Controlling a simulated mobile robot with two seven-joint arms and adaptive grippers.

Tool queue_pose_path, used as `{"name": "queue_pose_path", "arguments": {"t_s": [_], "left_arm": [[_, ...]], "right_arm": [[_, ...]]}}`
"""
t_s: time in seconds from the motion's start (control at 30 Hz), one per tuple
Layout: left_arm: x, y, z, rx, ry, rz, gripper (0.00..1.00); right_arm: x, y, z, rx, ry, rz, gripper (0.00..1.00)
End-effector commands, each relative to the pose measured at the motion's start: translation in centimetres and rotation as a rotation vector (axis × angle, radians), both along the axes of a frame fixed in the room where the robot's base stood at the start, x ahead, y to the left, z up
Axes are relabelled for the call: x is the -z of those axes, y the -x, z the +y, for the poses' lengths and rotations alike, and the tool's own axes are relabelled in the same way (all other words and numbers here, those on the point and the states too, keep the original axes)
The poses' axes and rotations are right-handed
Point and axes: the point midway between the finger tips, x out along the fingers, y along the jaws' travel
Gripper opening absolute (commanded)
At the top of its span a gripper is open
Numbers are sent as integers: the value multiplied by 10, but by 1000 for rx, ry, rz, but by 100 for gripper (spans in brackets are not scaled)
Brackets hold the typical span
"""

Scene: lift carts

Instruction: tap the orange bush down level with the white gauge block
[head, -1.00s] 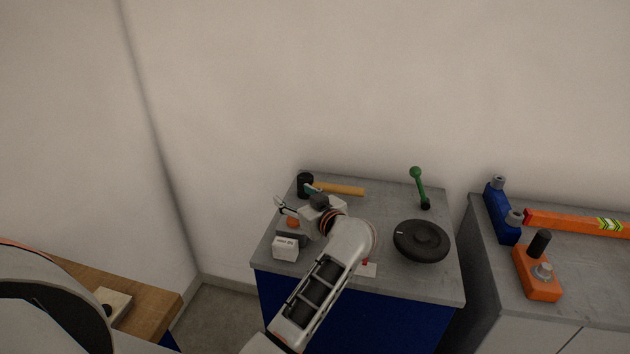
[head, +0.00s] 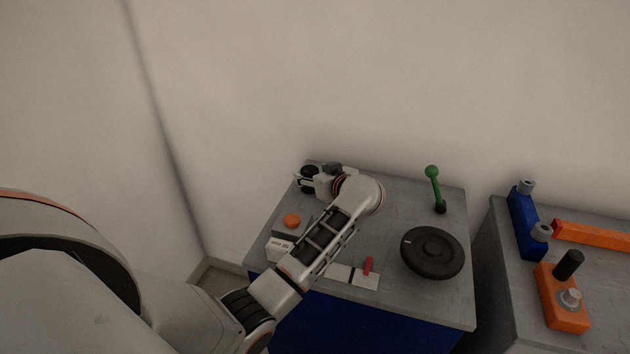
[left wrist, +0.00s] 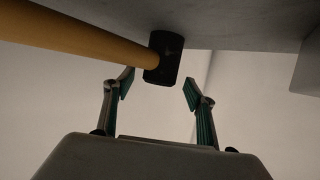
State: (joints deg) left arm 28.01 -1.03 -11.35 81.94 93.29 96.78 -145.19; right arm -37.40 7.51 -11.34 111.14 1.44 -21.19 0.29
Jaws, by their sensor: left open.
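The orange bush (head: 291,220) stands up from a grey block at the left of the cart top. The white gauge block (head: 278,245) sits just in front of it, partly covered by my left arm. My left gripper (head: 304,181) is at the back left corner of the cart, behind the bush. In the left wrist view its open fingers (left wrist: 160,85) are spread on either side of the mallet's black head (left wrist: 163,58). The mallet's yellow handle (left wrist: 80,38) runs off to the left there; my arm hides it in the head view. My right gripper is out of view.
A green-knobbed lever (head: 435,188) and a black round wheel (head: 432,252) are on the cart's right side. A white plate with a red lever (head: 367,266) lies near the front. A second cart at right holds an orange block (head: 560,300) and a blue part (head: 524,222).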

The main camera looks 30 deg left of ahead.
Motion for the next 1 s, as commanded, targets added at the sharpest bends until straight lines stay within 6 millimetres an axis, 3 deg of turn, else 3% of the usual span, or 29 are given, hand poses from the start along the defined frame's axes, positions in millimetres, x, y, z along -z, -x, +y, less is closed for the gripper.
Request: {"name": "queue_pose_path", "arguments": {"t_s": [0.37,0.57,0.67,1.0], "left_arm": [[6,-6,10,1,1,0,56],[6,-6,10,1,1,0,6],[5,-7,10,1,0,-2,0],[-3,-9,9,1,0,-2,0]], "right_arm": [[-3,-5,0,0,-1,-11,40],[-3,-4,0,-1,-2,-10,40],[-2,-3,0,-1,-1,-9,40],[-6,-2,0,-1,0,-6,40]]}}
